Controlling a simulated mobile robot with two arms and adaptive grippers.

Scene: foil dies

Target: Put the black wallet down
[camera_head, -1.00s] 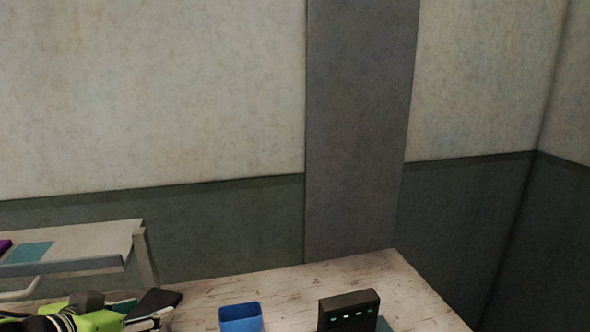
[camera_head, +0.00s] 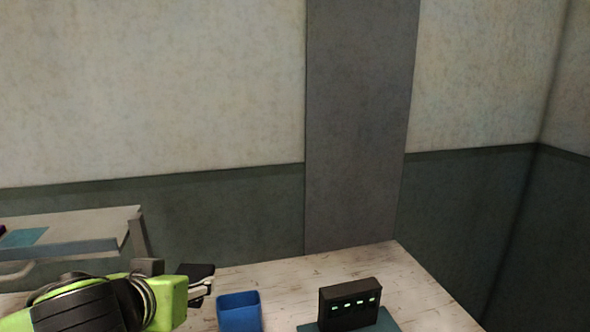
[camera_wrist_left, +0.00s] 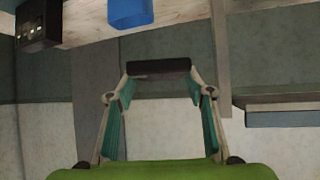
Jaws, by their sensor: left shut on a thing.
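The black wallet (camera_head: 196,269) is at the tip of my left gripper (camera_head: 205,286) in the head view, partly hidden by the gripper. In the left wrist view the wallet (camera_wrist_left: 158,67) shows as a dark bar across the fingertips of the gripper (camera_wrist_left: 158,78). The left gripper is shut on the wallet. It is over the left part of the pale wooden table (camera_head: 290,281), left of the blue bin; whether the wallet touches the table I cannot tell. My right gripper is not in view.
An open blue bin (camera_head: 239,312) stands on the table right of the gripper. Further right, a black box with green lights (camera_head: 349,304) stands on a teal mat (camera_head: 390,321). The table's right end is bare. A grey side table (camera_head: 75,228) is at the far left.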

